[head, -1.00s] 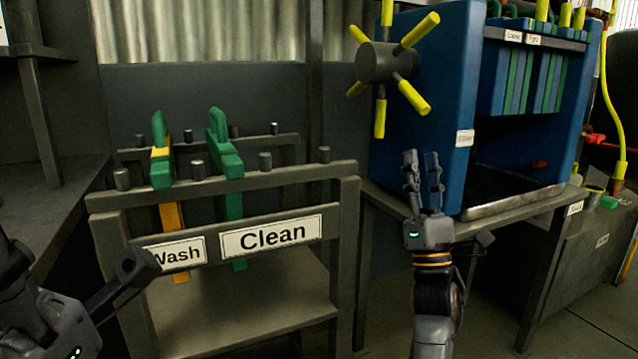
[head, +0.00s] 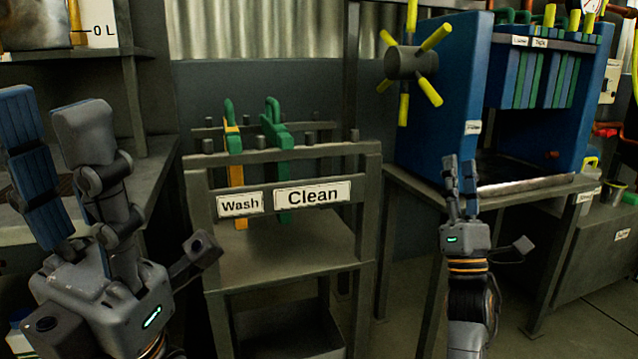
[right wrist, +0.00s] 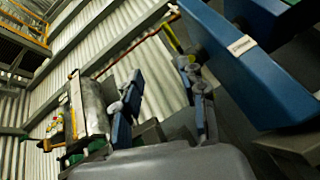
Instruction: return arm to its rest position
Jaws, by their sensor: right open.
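My left gripper (head: 48,112) is large at the left of the head view, fingers pointing up, one with a blue pad. Its fingers stand apart with nothing between them. My right gripper (head: 459,172) points up in front of the blue press (head: 437,95), right of the rack. It is open and empty, and its fingers also stand apart in the right wrist view (right wrist: 160,78). Both grippers look clear of the furniture, though the exact gap from my right gripper to the press stand cannot be told.
A grey rack (head: 283,158) with Wash and Clean labels holds an orange-and-green tool (head: 236,178) and a green tool (head: 276,128). The press has a yellow-handled wheel (head: 406,63) and stands on a table (head: 415,185). A shelf (head: 150,180) stands at left; floor shows at lower right.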

